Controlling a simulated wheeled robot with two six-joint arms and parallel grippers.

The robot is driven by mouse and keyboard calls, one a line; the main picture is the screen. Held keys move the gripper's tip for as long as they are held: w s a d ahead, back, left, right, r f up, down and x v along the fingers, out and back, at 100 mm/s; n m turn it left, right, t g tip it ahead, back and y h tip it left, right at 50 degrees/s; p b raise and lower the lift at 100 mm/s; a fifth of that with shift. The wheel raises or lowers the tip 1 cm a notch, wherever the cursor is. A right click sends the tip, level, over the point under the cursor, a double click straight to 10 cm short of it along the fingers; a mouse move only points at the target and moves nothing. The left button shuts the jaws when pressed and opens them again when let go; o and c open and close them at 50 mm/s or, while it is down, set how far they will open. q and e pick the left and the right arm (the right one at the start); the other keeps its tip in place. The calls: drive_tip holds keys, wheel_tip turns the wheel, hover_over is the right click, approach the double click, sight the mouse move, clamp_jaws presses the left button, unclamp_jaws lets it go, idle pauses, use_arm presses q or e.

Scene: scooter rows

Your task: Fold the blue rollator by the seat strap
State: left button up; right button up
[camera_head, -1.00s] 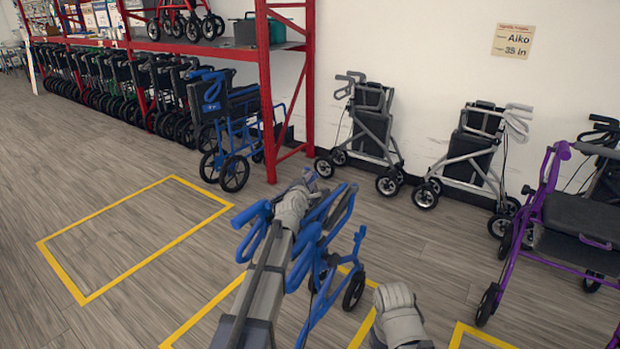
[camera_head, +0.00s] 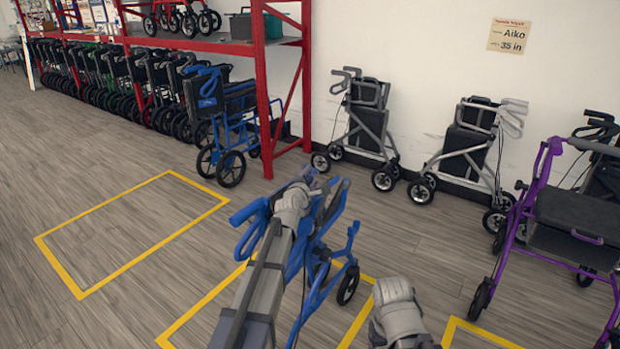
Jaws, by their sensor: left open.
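The blue rollator (camera_head: 333,215) stands close in front of me, partly inside a yellow floor outline. Its frame looks upright. My left arm crosses over it and hides its middle, so I cannot see the seat strap. My left gripper (camera_head: 306,178) is open over the rollator's upper part, between its handles. I cannot tell whether it touches anything. Of my right arm only a grey link shows at the bottom, right of the rollator. Its fingers are not visible.
A purple rollator (camera_head: 533,232) stands at the right. Grey folded rollators (camera_head: 368,125) stand along the wall. An empty yellow floor outline (camera_head: 57,268) lies to the left.

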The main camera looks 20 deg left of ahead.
use_arm(q)
drive_tip(key=shift+s+d, duration=0.1)
drive_tip(key=s, duration=0.2)
drive_tip(key=s+r+p, duration=0.1)
drive_tip(key=s, duration=0.4)
drive_tip(key=shift+s+r, duration=0.15)
drive_tip(key=shift+s, duration=0.2)
drive_tip(key=shift+w, duration=0.1)
